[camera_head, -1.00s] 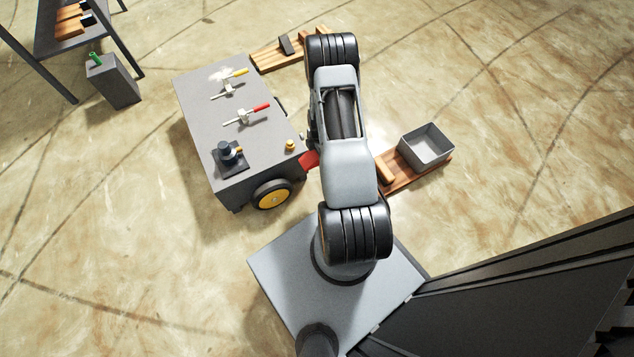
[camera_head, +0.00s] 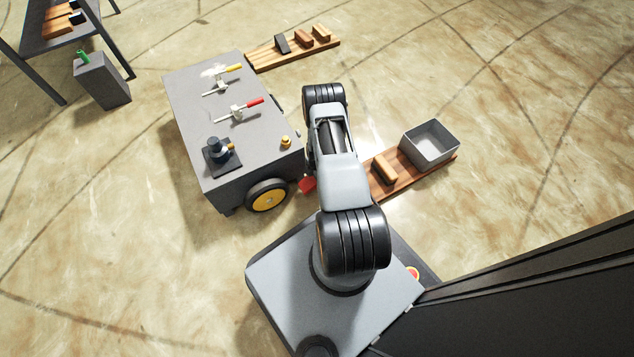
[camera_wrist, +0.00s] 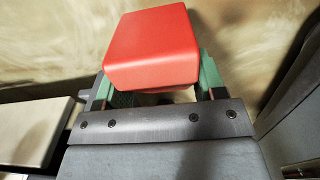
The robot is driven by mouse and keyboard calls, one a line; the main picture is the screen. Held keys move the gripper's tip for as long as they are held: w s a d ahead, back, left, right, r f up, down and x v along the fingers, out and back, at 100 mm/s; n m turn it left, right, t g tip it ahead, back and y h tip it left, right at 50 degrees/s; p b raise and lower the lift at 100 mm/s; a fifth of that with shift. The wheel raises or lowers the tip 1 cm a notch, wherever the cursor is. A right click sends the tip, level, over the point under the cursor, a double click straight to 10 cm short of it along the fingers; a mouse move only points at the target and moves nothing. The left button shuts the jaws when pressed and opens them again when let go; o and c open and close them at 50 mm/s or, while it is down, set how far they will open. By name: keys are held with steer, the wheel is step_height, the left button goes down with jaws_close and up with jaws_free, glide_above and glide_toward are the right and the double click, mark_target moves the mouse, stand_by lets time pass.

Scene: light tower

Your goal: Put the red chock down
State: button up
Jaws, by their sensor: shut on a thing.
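The red chock (camera_wrist: 152,48) is held between the green-tipped fingers of my gripper (camera_wrist: 155,92) in the wrist view. The gripper is shut on it. In the head view a small part of the red chock (camera_head: 308,184) shows left of my arm, close to the right side of the grey cart and its near yellow-hubbed wheel (camera_head: 267,196). My arm hides the gripper and most of the chock there. I cannot tell whether the chock touches the floor.
The grey cart (camera_head: 200,90) carries levers and knobs. A wooden board (camera_head: 390,190) with a wooden block (camera_head: 384,168) and a grey open bin (camera_head: 431,142) lies to the right. Another board (camera_head: 268,58) with several blocks lies behind. Floor between cart and right board is partly clear.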

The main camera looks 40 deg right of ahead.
steer(key=shift+f+b, duration=1)
steer(key=shift+f, duration=1.1)
steer(key=shift+f, duration=0.15)
steer(key=o, duration=1.3)
step_height(320, 180, up, 12)
steer(key=p, duration=0.5)
steer(key=shift+s, duration=0.1)
